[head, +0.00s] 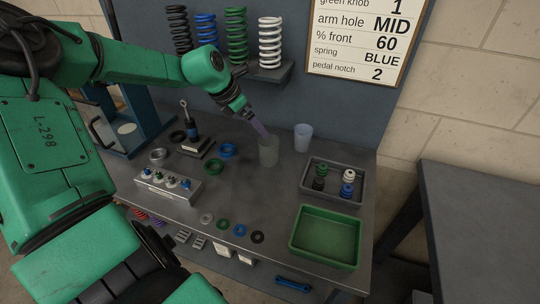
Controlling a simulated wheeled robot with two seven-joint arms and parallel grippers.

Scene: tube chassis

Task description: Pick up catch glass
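Two translucent glasses stand upright on the grey bench. A greenish-grey glass (268,154) is near the middle, and a paler, bluish glass (303,138) is to its right, further back. The frame does not show which one is called the catch glass. My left gripper (261,130) reaches down from the upper left, its tip at the rim of the greenish-grey glass. The fingers are too small and overlapped to tell whether they are open or touch the glass. My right gripper is not in view.
A grey tray (306,191) with small knobs and a green tray (298,247) are at the right. A knob block (165,188), rings and a blue frame (151,116) are at the left. Springs stand on a back shelf (269,73), near a sign (340,62).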

